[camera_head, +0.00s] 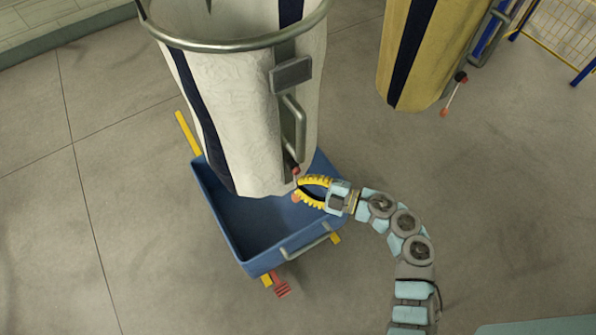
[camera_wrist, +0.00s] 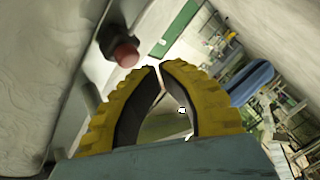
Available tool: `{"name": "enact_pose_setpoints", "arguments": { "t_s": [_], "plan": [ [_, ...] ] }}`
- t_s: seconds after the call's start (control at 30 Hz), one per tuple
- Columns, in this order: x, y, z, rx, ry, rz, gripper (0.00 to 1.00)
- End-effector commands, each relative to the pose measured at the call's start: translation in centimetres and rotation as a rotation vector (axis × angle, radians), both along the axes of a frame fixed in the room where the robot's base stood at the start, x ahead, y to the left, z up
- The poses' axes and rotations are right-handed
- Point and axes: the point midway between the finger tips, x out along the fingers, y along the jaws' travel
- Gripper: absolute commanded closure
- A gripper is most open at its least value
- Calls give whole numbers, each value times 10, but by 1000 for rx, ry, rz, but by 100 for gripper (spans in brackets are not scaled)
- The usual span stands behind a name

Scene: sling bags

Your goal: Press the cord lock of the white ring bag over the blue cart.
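The white ring bag (camera_head: 245,125) with dark stripes hangs from a metal ring, its bottom over the blue cart (camera_head: 268,262). Its cord lock (camera_head: 294,169) has a red button and sits low on the right side, with a cord and an orange end below it. In the wrist view the cord lock's red button (camera_wrist: 126,54) shows on a dark body. My gripper (camera_head: 301,187) has yellow fingers and is just below and right of the lock. In the wrist view its fingertips (camera_wrist: 160,68) come together, empty, beside the button and apart from it in the picture.
A yellow bag (camera_head: 418,60) with a dark stripe hangs at the upper right, with its own red-tipped cord lock (camera_head: 460,77). A metal handle (camera_head: 296,125) and a grey plate (camera_head: 292,74) are on the white bag above the lock.

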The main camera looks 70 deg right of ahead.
Motion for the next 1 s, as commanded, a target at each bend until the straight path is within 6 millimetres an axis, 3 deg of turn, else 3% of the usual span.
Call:
{"name": "enact_pose_setpoints", "arguments": {
  "t_s": [1.0],
  "plan": [
    [7,-5,0,-2,1,-1,100]
  ]
}}
